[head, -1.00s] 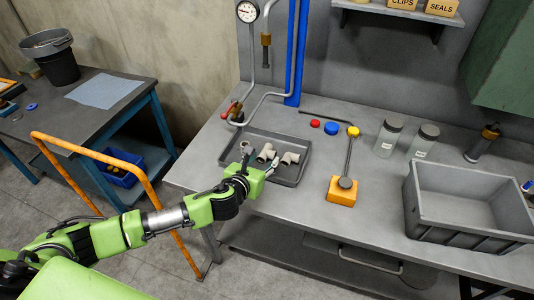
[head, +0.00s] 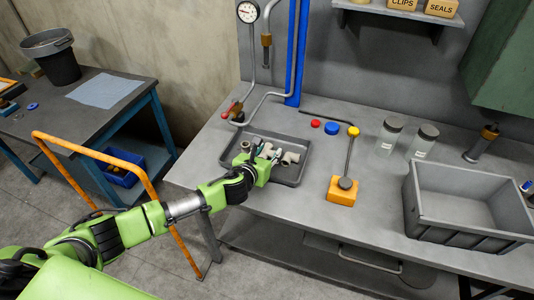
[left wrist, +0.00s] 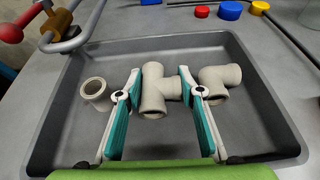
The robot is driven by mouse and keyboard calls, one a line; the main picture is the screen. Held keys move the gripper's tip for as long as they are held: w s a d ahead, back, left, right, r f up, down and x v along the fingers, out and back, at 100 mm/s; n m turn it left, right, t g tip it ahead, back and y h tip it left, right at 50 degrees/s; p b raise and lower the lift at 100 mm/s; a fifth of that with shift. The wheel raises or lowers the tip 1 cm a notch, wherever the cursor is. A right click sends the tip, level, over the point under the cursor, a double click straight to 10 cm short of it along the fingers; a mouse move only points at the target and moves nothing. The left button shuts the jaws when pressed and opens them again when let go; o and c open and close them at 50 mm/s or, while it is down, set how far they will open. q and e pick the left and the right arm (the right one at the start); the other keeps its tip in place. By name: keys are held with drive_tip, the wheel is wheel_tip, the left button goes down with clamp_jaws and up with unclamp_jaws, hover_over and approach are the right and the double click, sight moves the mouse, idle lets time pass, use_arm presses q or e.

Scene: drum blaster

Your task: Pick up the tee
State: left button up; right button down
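The tee (left wrist: 155,88) is a beige pipe fitting lying in a shallow dark grey tray (left wrist: 245,150). In the left wrist view it sits in the middle, between a short ring-like coupling (left wrist: 96,92) on the left and an elbow (left wrist: 220,80) on the right. My left gripper (left wrist: 160,80) is open, with one teal-lined finger on each side of the tee. I cannot tell whether either finger touches it. In the head view my left gripper (head: 265,152) is over the tray and partly hides the fittings. My right gripper is not in view.
The tray's raised rim surrounds the fittings closely. A bent pipe with a red-handled valve (head: 232,110) stands behind the tray's left. An orange block with a rod (head: 342,192) stands to the right, before two jars (head: 388,137) and a large grey bin (head: 465,235).

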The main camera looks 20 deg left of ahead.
use_arm(q)
drive_tip(key=c, duration=0.3)
